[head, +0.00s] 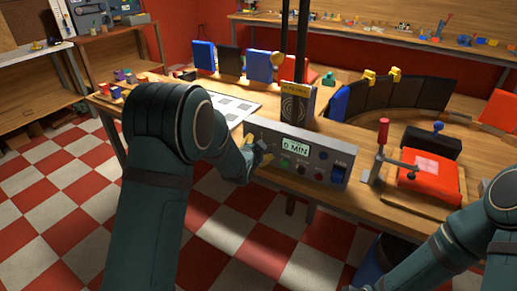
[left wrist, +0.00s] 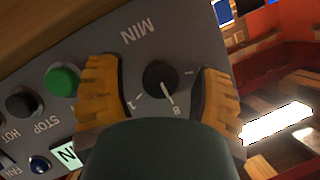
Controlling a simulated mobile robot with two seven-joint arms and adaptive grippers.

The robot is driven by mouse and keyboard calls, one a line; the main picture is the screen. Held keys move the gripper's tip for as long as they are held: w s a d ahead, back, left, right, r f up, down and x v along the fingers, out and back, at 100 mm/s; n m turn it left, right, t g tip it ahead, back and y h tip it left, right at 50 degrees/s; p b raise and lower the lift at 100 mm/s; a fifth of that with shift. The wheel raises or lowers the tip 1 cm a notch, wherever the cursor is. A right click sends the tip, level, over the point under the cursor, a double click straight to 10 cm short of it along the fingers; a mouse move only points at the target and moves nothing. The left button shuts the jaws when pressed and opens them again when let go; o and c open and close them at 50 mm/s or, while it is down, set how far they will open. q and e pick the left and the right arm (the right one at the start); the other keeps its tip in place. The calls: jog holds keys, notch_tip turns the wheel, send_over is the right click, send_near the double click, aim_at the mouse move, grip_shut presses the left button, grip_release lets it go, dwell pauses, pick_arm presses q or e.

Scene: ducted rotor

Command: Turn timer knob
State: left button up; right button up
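The grey control panel (head: 322,158) runs along the front edge of the workbench, with a display (head: 295,145) reading "0 MIN". In the left wrist view the round black timer knob (left wrist: 160,80) has a white pointer line, and "MIN", "1" and "8" are printed around it. My left gripper (head: 261,154) is at the panel's left end. Its yellow fingers (left wrist: 160,76) stand open on either side of the knob, with visible gaps to it. The gripper hides the knob in the head view. My right arm shows at lower right, but its gripper is out of view.
A green button (left wrist: 62,79) and a black button (left wrist: 20,104) sit beside the knob on the panel. A red-handled clamp (head: 381,145) and a red pad (head: 430,180) are to the panel's right. A white sheet (head: 236,107) lies behind my left forearm.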

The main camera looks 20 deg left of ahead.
pick_arm(q)
jog(key=shift+r, duration=0.1)
jog(key=v, duration=1.2)
jog(key=shift+s, duration=0.1)
jog(key=s+d+f+n+g, duration=0.25)
jog(key=s+f, duration=0.25)
jog(key=f, duration=0.4)
jog(key=s+d+f+n+g, duration=0.15)
jog(key=s+f+g, duration=0.25)
jog(key=f, duration=0.4)
jog(key=s+d+f+n+g+h, duration=0.1)
jog(key=s+d+f+n+g, duration=0.1)
jog(key=s+f, duration=0.3)
jog(key=s+d+f+n+g+h, duration=0.2)
jog(key=s+d+f+n+g, duration=0.1)
jog(key=s, duration=0.7)
notch_tip(320, 180, down, 2)
jog(key=shift+f+n+g, duration=0.1)
jog(key=shift+n+g, duration=0.2)
jog(key=shift+g, duration=0.15)
jog(key=shift+d, duration=0.1)
pick_arm(e)
jog(key=shift+o, duration=0.2)
